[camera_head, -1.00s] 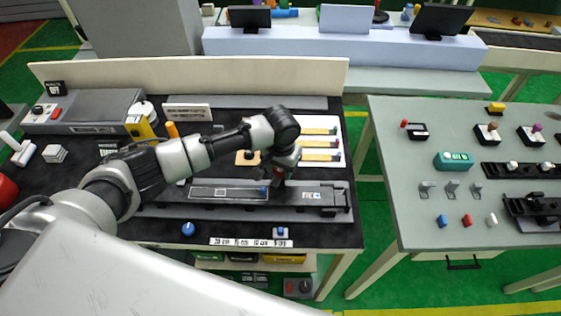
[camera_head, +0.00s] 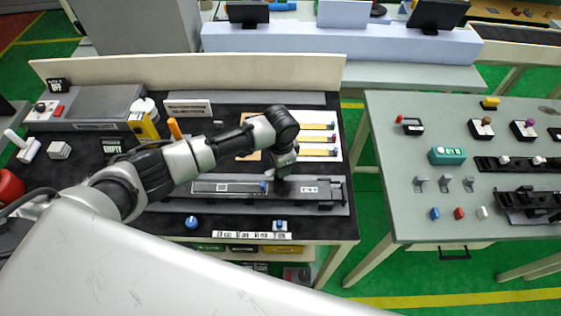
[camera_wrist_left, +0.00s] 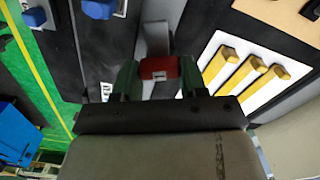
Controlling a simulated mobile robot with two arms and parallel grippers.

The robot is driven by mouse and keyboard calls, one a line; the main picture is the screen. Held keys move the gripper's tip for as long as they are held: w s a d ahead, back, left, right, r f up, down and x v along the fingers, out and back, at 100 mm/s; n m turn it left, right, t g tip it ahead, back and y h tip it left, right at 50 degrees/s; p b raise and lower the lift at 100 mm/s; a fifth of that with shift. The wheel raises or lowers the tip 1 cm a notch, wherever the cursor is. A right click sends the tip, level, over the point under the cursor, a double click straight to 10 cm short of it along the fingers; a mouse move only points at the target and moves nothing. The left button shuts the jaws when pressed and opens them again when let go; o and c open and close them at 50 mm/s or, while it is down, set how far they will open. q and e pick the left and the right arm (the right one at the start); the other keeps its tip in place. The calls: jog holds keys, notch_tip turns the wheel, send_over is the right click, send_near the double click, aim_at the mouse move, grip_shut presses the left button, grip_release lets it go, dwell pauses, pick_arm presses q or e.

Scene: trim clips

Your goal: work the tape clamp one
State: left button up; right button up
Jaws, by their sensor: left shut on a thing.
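My left gripper (camera_head: 281,180) is over the right part of the long grey fixture (camera_head: 240,211) on the black table. In the left wrist view the gripper (camera_wrist_left: 158,78) has its green fingers shut on a red block (camera_wrist_left: 160,68), which seems to be a clamp's grip. A grey bar (camera_wrist_left: 157,38) shows just beyond the red block. I cannot tell whether they are joined. In the head view the gripper hides the red block. A blue part (camera_head: 263,187) sits on the fixture just left of the gripper. My right gripper is not in view.
A white board with yellow strips (camera_head: 318,139) lies behind the fixture; it fills the right of the left wrist view (camera_wrist_left: 262,90). A label strip (camera_head: 240,235) and a blue knob (camera_head: 191,222) are at the table's front. A grey table (camera_head: 400,220) stands right, across a gap.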

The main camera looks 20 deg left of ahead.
pick_arm(q)
jog(key=shift+r, duration=0.1)
dwell(0.5)
jog(key=o, duration=0.9)
notch_tip(320, 180, up, 11)
jog(key=shift+f+b, duration=0.1)
jog(key=shift+b, duration=1.05)
jog(key=shift+f, duration=0.1)
